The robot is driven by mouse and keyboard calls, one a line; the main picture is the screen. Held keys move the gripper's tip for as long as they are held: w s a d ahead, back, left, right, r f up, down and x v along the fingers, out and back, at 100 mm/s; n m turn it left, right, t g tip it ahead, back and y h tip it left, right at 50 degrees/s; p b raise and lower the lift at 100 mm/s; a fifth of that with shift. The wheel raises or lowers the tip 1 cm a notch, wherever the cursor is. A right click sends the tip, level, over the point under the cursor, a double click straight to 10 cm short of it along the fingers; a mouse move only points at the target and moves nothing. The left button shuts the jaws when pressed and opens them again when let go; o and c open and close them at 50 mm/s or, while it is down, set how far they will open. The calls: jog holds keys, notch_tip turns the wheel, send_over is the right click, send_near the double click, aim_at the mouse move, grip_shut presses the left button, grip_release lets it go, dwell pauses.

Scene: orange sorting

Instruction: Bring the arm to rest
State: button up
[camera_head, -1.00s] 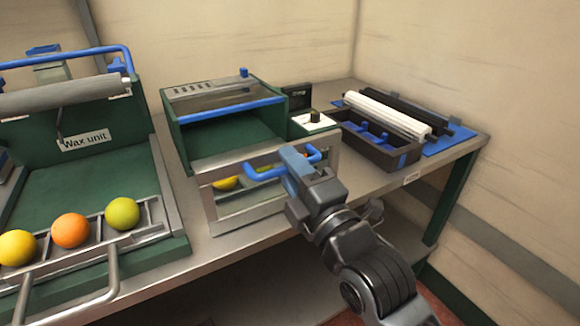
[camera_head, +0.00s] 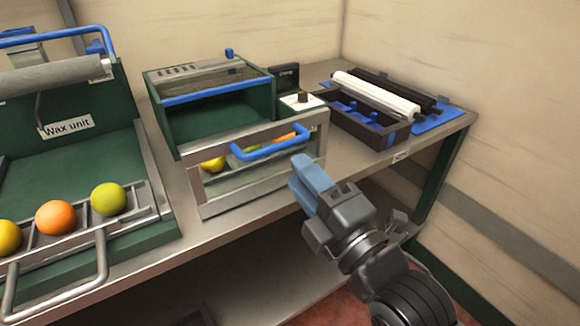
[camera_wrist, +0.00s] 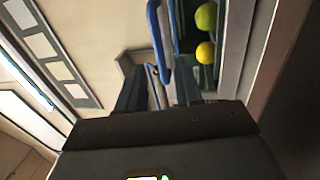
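My gripper (camera_head: 303,176) hangs in front of the bench, just right of and below the blue handle (camera_head: 272,140) on the window-fronted drawer of the green box (camera_head: 200,120). It is apart from the handle. In the wrist view my gripper (camera_wrist: 160,88) has its two dark fingers spread with a gap between them, and nothing is held. The blue handle (camera_wrist: 158,40) shows beyond the fingers. Fruit, yellow (camera_head: 213,164), green and orange, shows behind the drawer's window.
The wax unit (camera_head: 70,150) stands at left, with a yellow, an orange and a green fruit on its rack (camera_head: 75,228). A dark tray (camera_head: 365,130) and rollers (camera_head: 378,95) lie at the bench's right end. The space right of the bench (camera_head: 440,150) reaches to the wall.

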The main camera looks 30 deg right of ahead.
jog(key=s+f+m+g+p, duration=0.2)
jog(key=s+m, duration=0.7)
jog(key=s, duration=0.6)
jog(key=s+f+m+g+p, duration=0.2)
jog(key=s+m, duration=0.7)
jog(key=s, duration=0.6)
jog(key=shift+s+f+g+p, duration=0.25)
jog(key=shift+g+p, duration=0.45)
jog(key=shift+p, duration=0.25)
jog(key=shift+w+a, duration=0.1)
